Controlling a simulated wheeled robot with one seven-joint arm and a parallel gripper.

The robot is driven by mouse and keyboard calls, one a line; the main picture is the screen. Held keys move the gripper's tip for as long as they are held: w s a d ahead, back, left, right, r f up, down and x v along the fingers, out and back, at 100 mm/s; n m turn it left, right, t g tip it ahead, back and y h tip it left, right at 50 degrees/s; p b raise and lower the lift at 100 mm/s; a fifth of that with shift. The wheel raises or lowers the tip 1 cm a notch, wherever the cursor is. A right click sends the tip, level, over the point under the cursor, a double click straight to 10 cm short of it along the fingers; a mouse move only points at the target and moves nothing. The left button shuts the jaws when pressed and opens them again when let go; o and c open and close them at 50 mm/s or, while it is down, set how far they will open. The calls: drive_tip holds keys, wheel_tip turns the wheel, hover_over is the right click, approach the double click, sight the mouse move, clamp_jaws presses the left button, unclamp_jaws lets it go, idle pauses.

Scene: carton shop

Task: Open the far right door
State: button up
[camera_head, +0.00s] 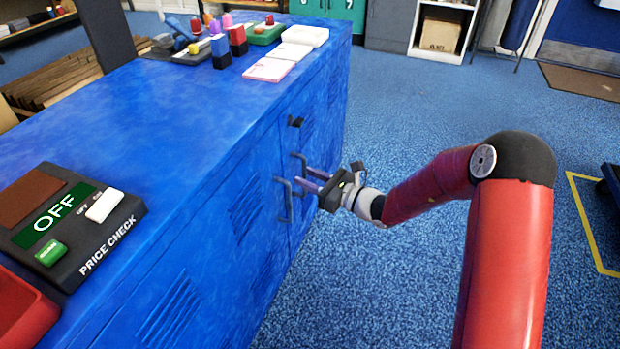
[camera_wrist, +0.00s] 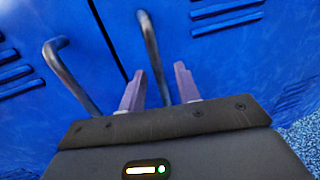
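The blue cabinet (camera_head: 170,115) has a front with slatted doors that look shut. The far right door (camera_head: 322,125) is at the far end of the front; in the wrist view the right-hand door (camera_wrist: 235,60) lies right of a dark seam. Its bar handle (camera_head: 299,160) also shows in the wrist view (camera_wrist: 149,40). A second bar handle (camera_head: 283,200) is on the neighbouring door, left of the seam in the wrist view (camera_wrist: 65,70). My gripper (camera_head: 305,179) is open at the handles. In the wrist view its purple fingers (camera_wrist: 159,75) appear either side of the right handle; contact is unclear.
A price-check device (camera_head: 70,220) and a red tray (camera_head: 18,310) sit on the near cabinet top. Stationery and pads (camera_head: 270,70) stand at its far end. A small dark fitting (camera_head: 295,121) sits high on the front. Blue carpet (camera_head: 400,110) is clear beside the cabinet.

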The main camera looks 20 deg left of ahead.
clamp_jaws()
